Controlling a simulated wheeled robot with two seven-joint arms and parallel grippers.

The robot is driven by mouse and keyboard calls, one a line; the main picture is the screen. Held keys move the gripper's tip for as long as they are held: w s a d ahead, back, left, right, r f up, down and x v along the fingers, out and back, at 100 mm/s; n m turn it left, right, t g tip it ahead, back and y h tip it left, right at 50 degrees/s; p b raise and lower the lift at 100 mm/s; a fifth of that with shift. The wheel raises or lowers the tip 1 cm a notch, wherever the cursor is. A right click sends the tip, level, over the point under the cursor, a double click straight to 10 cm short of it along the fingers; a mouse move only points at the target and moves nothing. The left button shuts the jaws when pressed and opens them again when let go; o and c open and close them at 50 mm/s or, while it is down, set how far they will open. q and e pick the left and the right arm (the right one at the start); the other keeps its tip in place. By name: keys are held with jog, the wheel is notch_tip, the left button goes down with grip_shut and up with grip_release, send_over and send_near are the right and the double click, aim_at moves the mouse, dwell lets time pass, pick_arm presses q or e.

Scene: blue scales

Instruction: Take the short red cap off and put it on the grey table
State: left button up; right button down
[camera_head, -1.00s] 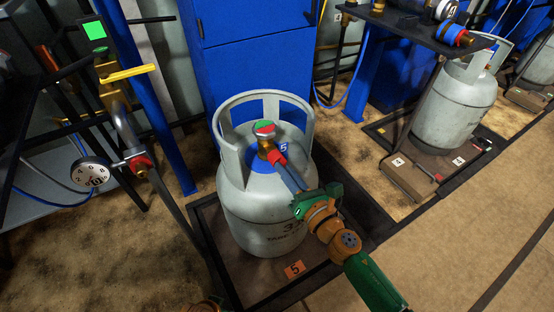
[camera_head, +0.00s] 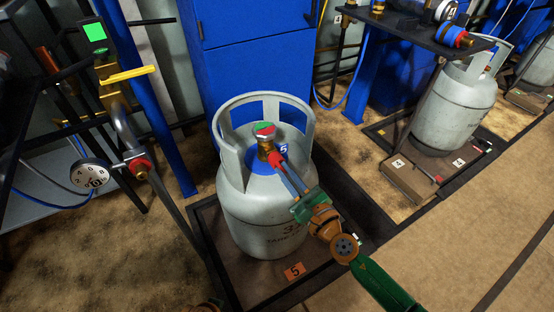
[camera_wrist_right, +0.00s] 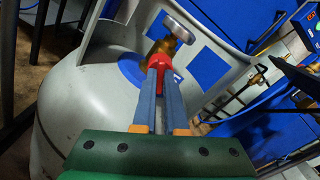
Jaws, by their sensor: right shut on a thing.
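The short red cap (camera_head: 276,158) is at the side of the brass valve (camera_head: 265,147) on top of the grey gas cylinder (camera_head: 262,215). My right gripper (camera_head: 283,167) is shut on the cap, its two blue-grey fingers reaching in from the lower right. In the right wrist view the cap (camera_wrist_right: 160,62) sits between the fingertips, close against the brass valve (camera_wrist_right: 168,46). I cannot tell whether it is still seated on the outlet. A round red and green handwheel (camera_head: 264,128) tops the valve. I cannot identify the grey table with certainty.
A collar (camera_head: 226,150) with uprights surrounds the valve. At left stand a bent pipe with a red fitting (camera_head: 139,163) and a gauge (camera_head: 91,176). A blue cabinet (camera_head: 250,60) stands behind. A dark shelf (camera_head: 415,30) and another cylinder (camera_head: 455,105) are at right.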

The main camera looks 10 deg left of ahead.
aim_at(284, 170)
jog(key=n, duration=0.2)
jog(key=shift+n+p, duration=0.3)
jog(key=shift+n, duration=0.5)
jog(key=shift+r+n, duration=0.1)
jog(key=shift+n, duration=0.6)
jog(key=shift+n+p, duration=0.4)
jog(key=shift+n, duration=0.2)
jog(key=shift+v, duration=1.55)
